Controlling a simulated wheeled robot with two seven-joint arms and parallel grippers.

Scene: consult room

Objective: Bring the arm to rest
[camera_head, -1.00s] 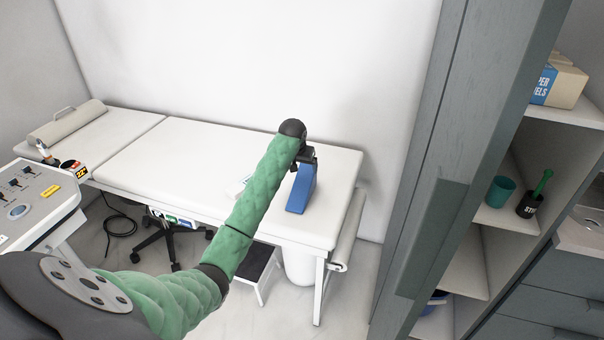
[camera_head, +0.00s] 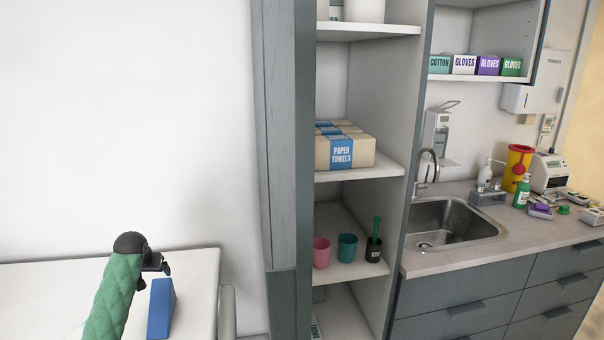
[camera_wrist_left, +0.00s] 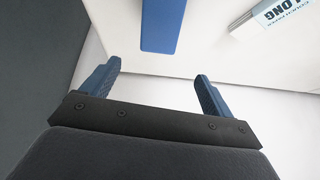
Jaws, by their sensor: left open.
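My left arm (camera_head: 112,300), in a green padded sleeve, reaches up from the bottom left in the head view. Its left gripper (camera_head: 160,268) is at the arm's far end, above the white couch top. In the left wrist view the left gripper (camera_wrist_left: 158,85) shows two blue fingers wide apart with nothing between them. A blue wedge-like block (camera_head: 161,308) lies on the couch beside the gripper; it also shows beyond the fingers in the left wrist view (camera_wrist_left: 162,25). My right gripper is not in view.
The white couch (camera_head: 205,275) stands against a bare wall. A grey cabinet post (camera_head: 283,200) rises right of it. Open shelves hold paper towels (camera_head: 343,150), a pink cup (camera_head: 321,251) and a teal cup (camera_head: 347,246). A sink (camera_head: 445,222) lies further right.

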